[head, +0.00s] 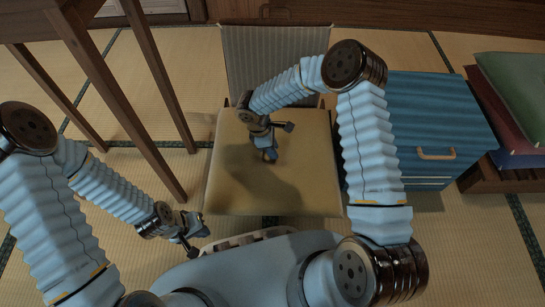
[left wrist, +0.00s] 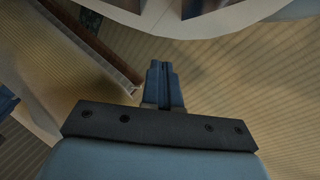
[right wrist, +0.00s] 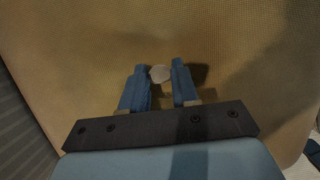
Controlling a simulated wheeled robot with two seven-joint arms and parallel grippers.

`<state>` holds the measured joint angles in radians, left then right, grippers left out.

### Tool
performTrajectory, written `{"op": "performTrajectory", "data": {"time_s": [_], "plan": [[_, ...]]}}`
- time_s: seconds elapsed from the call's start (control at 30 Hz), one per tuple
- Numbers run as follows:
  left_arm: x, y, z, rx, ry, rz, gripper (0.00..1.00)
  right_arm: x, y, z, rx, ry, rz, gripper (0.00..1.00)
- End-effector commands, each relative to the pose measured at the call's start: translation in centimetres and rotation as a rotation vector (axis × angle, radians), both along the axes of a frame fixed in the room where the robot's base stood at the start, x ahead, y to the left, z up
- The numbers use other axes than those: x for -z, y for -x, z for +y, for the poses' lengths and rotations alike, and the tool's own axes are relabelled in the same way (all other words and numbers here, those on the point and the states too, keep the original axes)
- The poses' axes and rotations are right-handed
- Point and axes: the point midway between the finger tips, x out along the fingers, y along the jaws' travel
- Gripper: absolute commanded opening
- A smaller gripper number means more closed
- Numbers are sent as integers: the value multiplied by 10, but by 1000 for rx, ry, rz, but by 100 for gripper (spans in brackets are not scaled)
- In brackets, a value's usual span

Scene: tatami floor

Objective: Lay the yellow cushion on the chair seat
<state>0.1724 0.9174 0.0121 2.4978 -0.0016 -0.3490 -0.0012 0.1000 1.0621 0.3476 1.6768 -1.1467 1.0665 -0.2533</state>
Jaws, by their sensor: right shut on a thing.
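The yellow cushion (head: 300,180) is a flat, square pad in the middle of the head view, in front of the chair's grey ribbed backrest (head: 275,55). It covers the place of the seat, which is hidden; I cannot tell whether it rests on it. My right gripper (head: 268,152) reaches down at the cushion's middle. In the right wrist view its fingers (right wrist: 160,80) are a little apart, shut on a small pale round piece at the cushion's top (right wrist: 230,40). My left gripper (head: 192,240) is shut and empty at the cushion's lower left; its fingertips touch in the left wrist view (left wrist: 165,75).
Dark wooden legs of a tall piece of furniture (head: 110,90) stand at the left. A blue cabinet (head: 430,110) with a handle stands close at the right. Beyond it, a green cushion (head: 515,80) tops a stack on a wooden stand (head: 500,180). Tatami is open at the lower right.

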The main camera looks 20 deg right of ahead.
Motion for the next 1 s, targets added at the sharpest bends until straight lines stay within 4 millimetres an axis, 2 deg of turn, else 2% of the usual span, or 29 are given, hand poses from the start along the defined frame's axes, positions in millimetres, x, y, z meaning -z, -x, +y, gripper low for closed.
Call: {"op": "performTrajectory", "data": {"time_s": [0.17,0.3,0.4,0.73,0.77,0.9,1.0], "plan": [[3,0,0,0,0,-1,0,13,0,0,0,0,-1,0],[9,-1,0,-1,0,-2,0,37,0,0,-2,1,2,0],[10,-1,0,-1,0,-3,0,47,0,0,0,0,-1,0],[13,-1,0,-1,-1,-4,0,51,0,0,-1,1,-2,0],[12,-1,0,-1,0,-3,0,50,0,0,-1,0,-1,34],[11,-1,0,-1,0,-3,0,49,0,0,-1,0,-1,55],[11,-1,0,-1,0,-3,0,49,0,0,-1,0,-1,55]]}}
